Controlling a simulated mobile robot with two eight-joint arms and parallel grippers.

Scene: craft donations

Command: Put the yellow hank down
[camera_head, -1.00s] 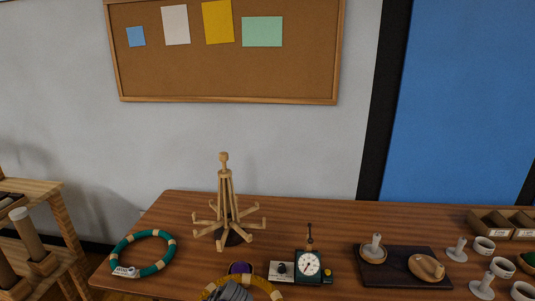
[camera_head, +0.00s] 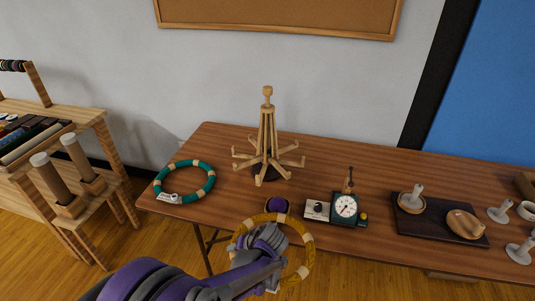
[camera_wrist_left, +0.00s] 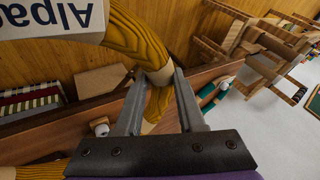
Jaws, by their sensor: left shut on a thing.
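The yellow hank (camera_head: 307,243) is a ring of yellow yarn with pale bands. My left gripper (camera_head: 262,240) is shut on it and holds it at the front edge of the table. In the left wrist view the yellow hank (camera_wrist_left: 140,38) passes between the two fingers (camera_wrist_left: 158,95), and a white label (camera_wrist_left: 52,18) with large letters hangs beside it. Part of the ring is hidden behind my gripper in the head view. My right gripper is not in view.
A teal hank (camera_head: 157,186) lies at the table's left end. A wooden peg stand (camera_head: 267,140) stands behind. A dial device (camera_head: 345,206) and a dark tray (camera_head: 470,238) with wooden pieces are to the right. Table (camera_head: 225,148) surface is clear between the teal hank and the stand.

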